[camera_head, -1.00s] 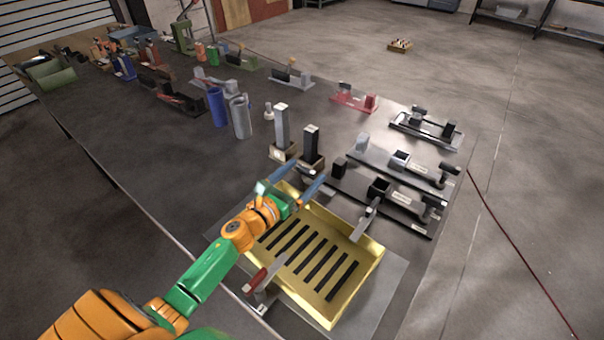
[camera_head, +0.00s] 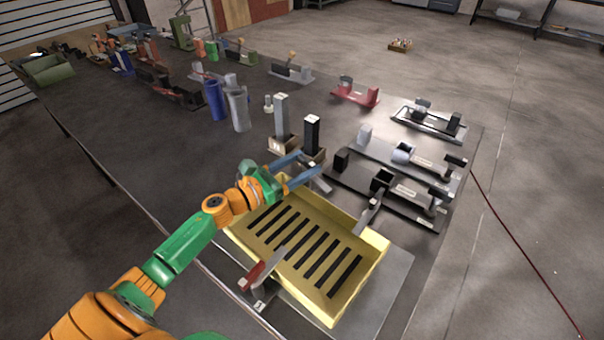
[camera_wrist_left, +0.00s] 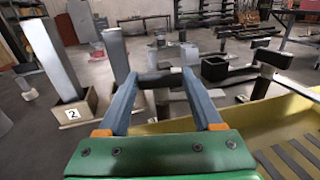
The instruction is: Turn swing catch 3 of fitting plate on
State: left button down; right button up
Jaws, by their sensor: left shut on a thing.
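The fitting plate (camera_head: 396,275) is a flat grey plate under a yellow slotted tray (camera_head: 362,268). One swing catch with a red part (camera_head: 262,272) is at the tray's near left side, its grey bar reaching over the rim. Another grey catch (camera_head: 369,210) stands at the right side. A third grey catch (camera_head: 318,184) is at the far edge, partly hidden by my left gripper (camera_head: 308,163). Catch numbers are not readable. My right gripper is not in view.
Beyond the fingers stand a black post (camera_head: 312,134) and a grey post (camera_head: 281,115) in box-like holders. Dark fixtures with black blocks (camera_head: 408,197) lie to the right. Blue and grey cylinders (camera_head: 238,110) stand farther back. The table left of my arm is clear.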

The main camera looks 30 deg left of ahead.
pick_arm(q)
jog(key=shift+c, duration=0.2)
grip_release()
jog(key=shift+r, duration=0.15)
notch_tip(320, 180, up, 3)
jog(key=shift+f+p, duration=0.2)
jog(key=shift+p, duration=0.1)
jog(key=s+d+r+p, duration=0.4)
jog(key=s+d+r, duration=0.2)
jog(key=s+r, duration=0.4)
jog(key=s, duration=0.2)
jog(key=shift+s+d+p, duration=0.2)
jog(key=shift+s+p, duration=0.1)
jog(key=shift+p, duration=0.1)
jog(key=shift+r, duration=0.1)
jog(key=shift+c, duration=0.2)
